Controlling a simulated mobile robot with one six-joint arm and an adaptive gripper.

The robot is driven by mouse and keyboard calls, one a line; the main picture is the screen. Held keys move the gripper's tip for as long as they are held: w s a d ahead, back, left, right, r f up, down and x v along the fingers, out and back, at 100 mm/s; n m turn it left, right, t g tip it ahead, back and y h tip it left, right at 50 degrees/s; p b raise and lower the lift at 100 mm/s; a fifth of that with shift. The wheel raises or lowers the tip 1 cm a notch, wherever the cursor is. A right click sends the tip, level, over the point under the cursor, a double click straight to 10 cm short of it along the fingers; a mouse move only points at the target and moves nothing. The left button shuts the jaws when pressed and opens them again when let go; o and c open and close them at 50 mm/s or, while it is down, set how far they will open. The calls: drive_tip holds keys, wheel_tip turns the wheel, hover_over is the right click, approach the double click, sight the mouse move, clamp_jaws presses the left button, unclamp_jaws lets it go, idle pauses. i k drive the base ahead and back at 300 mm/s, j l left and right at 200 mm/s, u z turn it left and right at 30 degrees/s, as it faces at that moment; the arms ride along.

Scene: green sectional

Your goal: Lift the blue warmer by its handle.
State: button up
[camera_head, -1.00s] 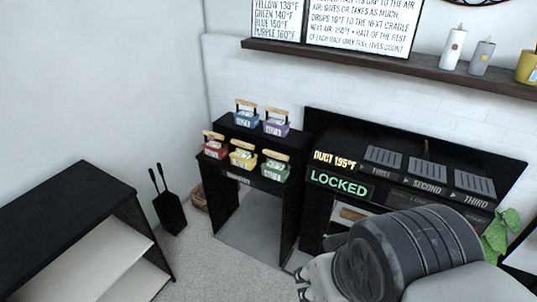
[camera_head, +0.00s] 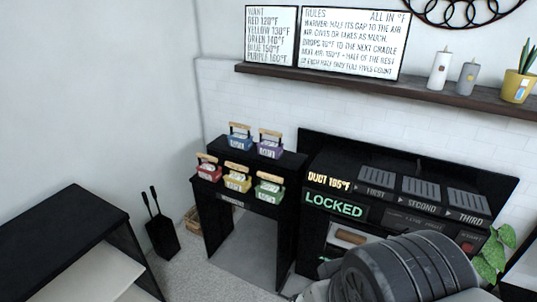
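The blue warmer (camera_head: 239,142) stands at the back left of a black stepped stand, with a light wooden handle (camera_head: 240,127) across its top. A purple warmer (camera_head: 270,149) is beside it on the right. Red (camera_head: 208,170), yellow (camera_head: 236,181) and green (camera_head: 268,189) warmers stand on the lower front step. My arm fills the bottom right, in front of the black unit. My gripper's fingers are hidden or out of frame, so I cannot tell their state. Nothing of mine touches the blue warmer.
The black unit (camera_head: 338,187) right of the stand reads "DUCT 195°F" and "LOCKED", with cradles marked first, second, third. Wall signs (camera_head: 354,43) and a shelf (camera_head: 390,84) hang above. A black cabinet (camera_head: 70,230) is at left; a fireplace tool holder (camera_head: 161,236) stands by the wall.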

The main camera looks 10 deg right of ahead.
sight(243, 142)
drive_tip(key=z, duration=0.15)
drive_tip(key=i+j+z, duration=0.35)
drive_tip(key=i, duration=0.2)
drive_tip(key=i+j+z, duration=0.75)
drive_tip(key=i+j, duration=0.15)
drive_tip(key=j, duration=0.25)
drive_tip(key=i+j, duration=0.25)
drive_tip(key=j, duration=0.15)
drive_tip(key=i+j, duration=0.25)
drive_tip(key=j, duration=0.2)
drive_tip(key=i+j, duration=0.25)
drive_tip(key=j, duration=0.15)
